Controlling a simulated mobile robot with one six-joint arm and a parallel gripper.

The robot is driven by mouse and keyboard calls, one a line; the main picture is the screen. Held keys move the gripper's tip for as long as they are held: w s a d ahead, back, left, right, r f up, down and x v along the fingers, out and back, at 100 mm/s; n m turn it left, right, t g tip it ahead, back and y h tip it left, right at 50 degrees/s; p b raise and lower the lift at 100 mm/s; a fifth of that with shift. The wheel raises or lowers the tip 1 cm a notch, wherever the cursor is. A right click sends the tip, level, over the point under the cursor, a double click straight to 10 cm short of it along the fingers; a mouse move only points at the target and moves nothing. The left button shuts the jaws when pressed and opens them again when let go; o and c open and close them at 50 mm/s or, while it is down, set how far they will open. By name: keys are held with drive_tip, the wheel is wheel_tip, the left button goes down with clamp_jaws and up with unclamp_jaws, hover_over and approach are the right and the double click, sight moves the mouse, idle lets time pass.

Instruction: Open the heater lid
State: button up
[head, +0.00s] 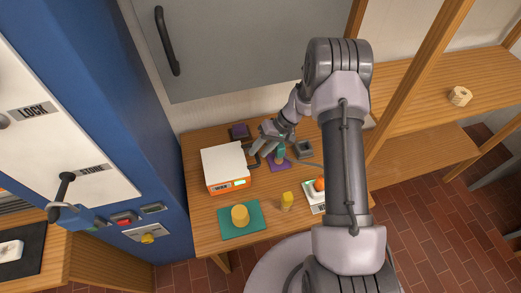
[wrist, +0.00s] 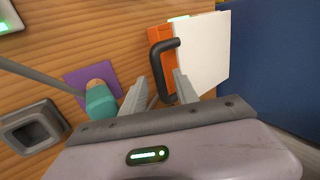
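The heater is a low orange box with a flat white lid. Its lid (head: 223,160) looks shut in the head view, and a green display shows on the orange front (head: 228,186). A black bar handle (wrist: 166,44) stands out from the lid's side; it also shows in the head view (head: 253,162). My gripper (head: 264,142) is right beside the handle. In the wrist view my gripper (wrist: 161,78) has its two fingers apart, with part of the handle showing between them. I cannot tell whether either finger touches the handle.
A teal bottle (head: 281,152) on a purple mat and a grey square holder (head: 304,149) stand close right of my gripper. A yellow block (head: 287,201), a yellow cylinder (head: 240,215) on a green mat and a white device (head: 313,198) are nearer. A blue cabinet (head: 150,130) stands left.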

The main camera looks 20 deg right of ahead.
clamp_jaws()
idle(1.3)
